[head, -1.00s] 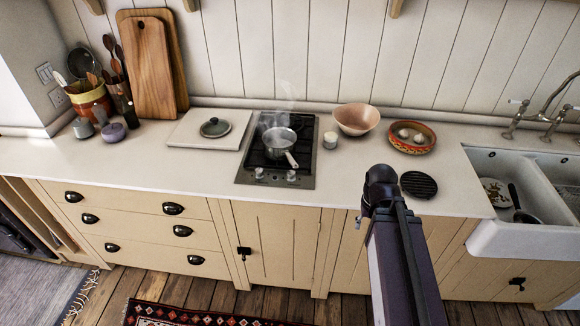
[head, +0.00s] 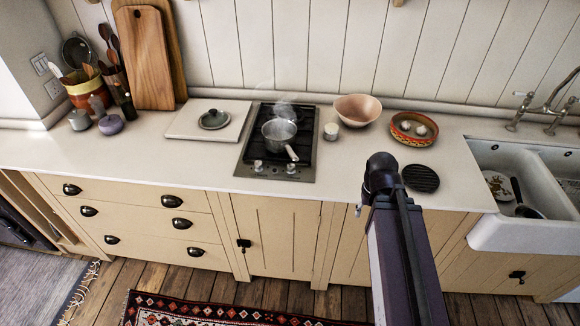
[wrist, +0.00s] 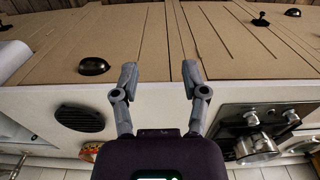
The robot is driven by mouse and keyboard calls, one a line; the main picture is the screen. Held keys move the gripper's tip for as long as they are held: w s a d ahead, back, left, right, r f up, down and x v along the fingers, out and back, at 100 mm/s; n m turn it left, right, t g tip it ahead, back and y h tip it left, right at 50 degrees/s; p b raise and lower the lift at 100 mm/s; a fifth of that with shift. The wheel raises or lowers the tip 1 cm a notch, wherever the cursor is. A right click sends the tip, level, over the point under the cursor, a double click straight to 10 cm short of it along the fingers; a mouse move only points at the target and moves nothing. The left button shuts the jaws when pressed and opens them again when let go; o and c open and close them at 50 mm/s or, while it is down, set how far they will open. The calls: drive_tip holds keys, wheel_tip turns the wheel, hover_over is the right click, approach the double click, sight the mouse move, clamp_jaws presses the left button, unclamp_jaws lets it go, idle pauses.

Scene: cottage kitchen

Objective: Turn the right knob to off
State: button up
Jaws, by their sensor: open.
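The right knob (head: 291,170) is a small pale metal knob on the front strip of the black hob (head: 250,151). It also shows in the wrist view (wrist: 250,117), on the side nearer the round black trivet. The left knob (head: 258,166) is beside it. A steaming metal pot (head: 279,130) stands on the hob, its handle reaching over the strip close to the right knob. My gripper (wrist: 159,76) is open and empty, in front of the counter and off to the right of the hob in the head view. The knob's pointer is too small to read.
The round black trivet (head: 421,178), pink bowl (head: 357,109), patterned dish (head: 413,129) and small white jar (head: 331,131) are right of the hob. A board with a lid (head: 214,119) lies left. The counter front between hob and trivet is clear.

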drive_tip(key=o, duration=0.3)
drive_tip(key=shift+a, duration=0.2)
drive_tip(key=n+t+h+b, duration=0.7)
drive_tip(key=n+t+b, duration=0.65)
drive_tip(key=n, duration=1.65)
approach(290, 166)
wheel_tip(290, 166, up, 3)
drive_tip(key=s+a+g+b, duration=0.1)
drive_tip(key=s+a+g, duration=0.1)
drive_tip(key=s, duration=0.1)
drive_tip(key=shift+w+d, duration=0.1)
drive_tip(key=shift+w, duration=0.05)
drive_tip(key=shift+y, duration=0.3)
drive_tip(key=b+x, duration=0.5)
drive_tip(key=x, duration=0.9)
drive_tip(key=shift+r, duration=0.2)
